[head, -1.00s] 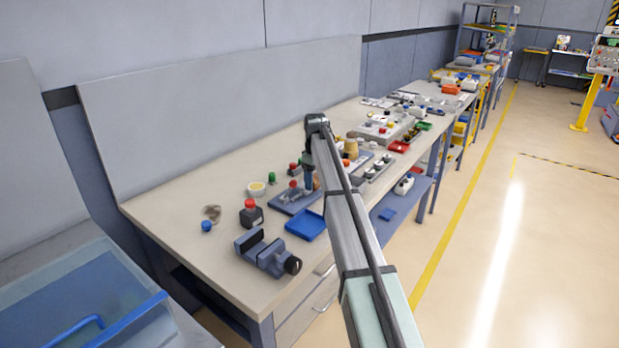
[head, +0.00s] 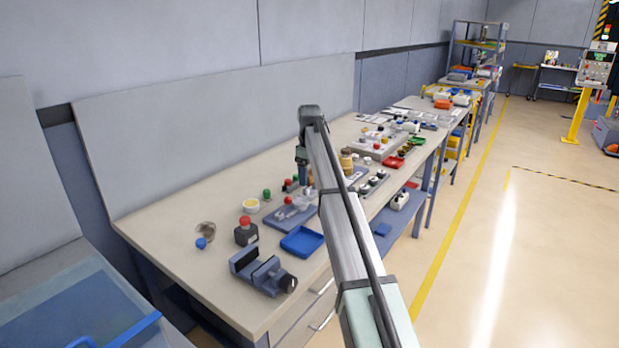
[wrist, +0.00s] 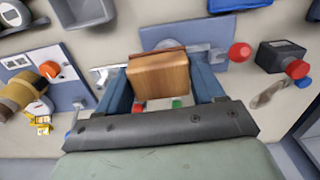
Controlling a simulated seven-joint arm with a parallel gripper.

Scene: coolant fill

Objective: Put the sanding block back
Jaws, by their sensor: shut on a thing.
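My gripper (wrist: 161,84) is shut on the sanding block (wrist: 160,76), a wooden block with a darker reddish-brown edge at its far side. In the wrist view the block sits squarely between the two blue-grey fingers. In the head view my gripper (head: 304,175) points down above the bench, by the far right end of a blue-grey board (head: 289,217) with a light grey fitting on it. The block is too small and partly hidden there to make out clearly. It appears held above the bench, with the board partly behind it in the wrist view.
A blue tray (head: 302,241) lies in front of the board. A vise (head: 263,272) stands near the bench's front edge. Several parts crowd the bench to the right. The bench's left end is mostly clear.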

